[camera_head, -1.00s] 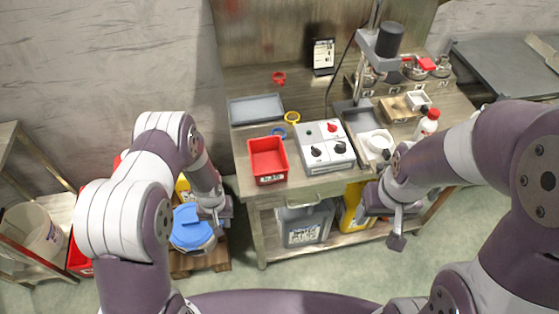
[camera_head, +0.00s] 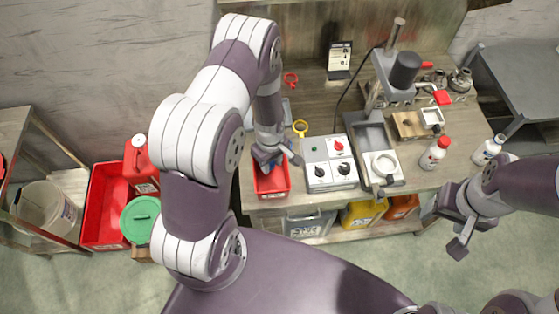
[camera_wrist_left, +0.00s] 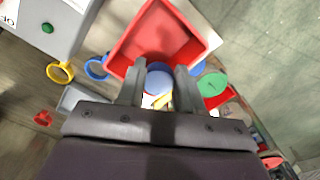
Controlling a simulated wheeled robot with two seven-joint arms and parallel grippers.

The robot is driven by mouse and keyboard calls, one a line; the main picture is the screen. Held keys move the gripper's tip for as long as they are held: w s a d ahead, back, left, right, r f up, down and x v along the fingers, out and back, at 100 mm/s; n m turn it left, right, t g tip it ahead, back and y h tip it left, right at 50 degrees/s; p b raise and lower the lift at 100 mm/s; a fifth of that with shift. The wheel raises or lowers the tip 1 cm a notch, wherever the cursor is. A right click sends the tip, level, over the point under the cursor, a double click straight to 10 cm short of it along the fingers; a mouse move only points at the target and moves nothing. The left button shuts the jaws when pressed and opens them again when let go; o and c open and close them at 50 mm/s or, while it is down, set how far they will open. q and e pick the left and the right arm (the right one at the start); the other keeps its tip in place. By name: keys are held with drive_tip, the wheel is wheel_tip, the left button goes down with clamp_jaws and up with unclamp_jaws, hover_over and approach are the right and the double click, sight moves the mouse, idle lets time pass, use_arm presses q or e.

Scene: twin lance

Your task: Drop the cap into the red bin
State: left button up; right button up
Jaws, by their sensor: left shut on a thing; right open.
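The red bin (camera_head: 280,193) stands on the workbench's front left part; it also shows in the left wrist view (camera_wrist_left: 190,48). My left gripper (camera_head: 271,158) is over the bin's back part. In the left wrist view, its fingers (camera_wrist_left: 159,88) are shut on a round blue cap (camera_wrist_left: 157,78), which sits between the fingertips against the red bin behind it. In the head view the cap is mostly hidden, with some blue showing at the gripper. Its exact height over the bin is unclear. My right gripper (camera_head: 457,226) is open and empty, in front of the bench's right side.
A grey control box (camera_head: 330,175) stands just right of the bin. A yellow ring (camera_head: 300,128) and red ring (camera_head: 291,79) lie behind. A press (camera_head: 395,80) and a red-capped bottle (camera_head: 435,154) stand further right. A large red crate (camera_head: 98,215) is on the floor at left.

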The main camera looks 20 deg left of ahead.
use_arm(q)
drive_tip(key=shift+s+f+b, duration=0.1)
drive_tip(key=shift+f+b, duration=0.2)
drive_tip(key=shift+f, duration=0.1)
drive_tip(key=f+b, duration=0.4)
drive_tip(key=f, duration=0.1)
drive_tip(key=shift+s, duration=0.3)
drive_tip(key=shift+w, duration=0.1)
drive_tip(key=o, duration=1.1)
drive_tip(key=shift+s+r, duration=0.15)
drive_tip(key=shift+s, duration=0.15)
drive_tip(key=shift+c, duration=0.2)
use_arm(e)
drive_tip(key=f, duration=0.1)
drive_tip(key=s+f, duration=0.1)
drive_tip(key=f, duration=0.2)
drive_tip(key=shift+s+f, duration=0.25)
use_arm(q)
drive_tip(key=shift+w, duration=0.15)
use_arm(e)
drive_tip(key=shift+w, duration=0.15)
drive_tip(key=shift+f, duration=0.1)
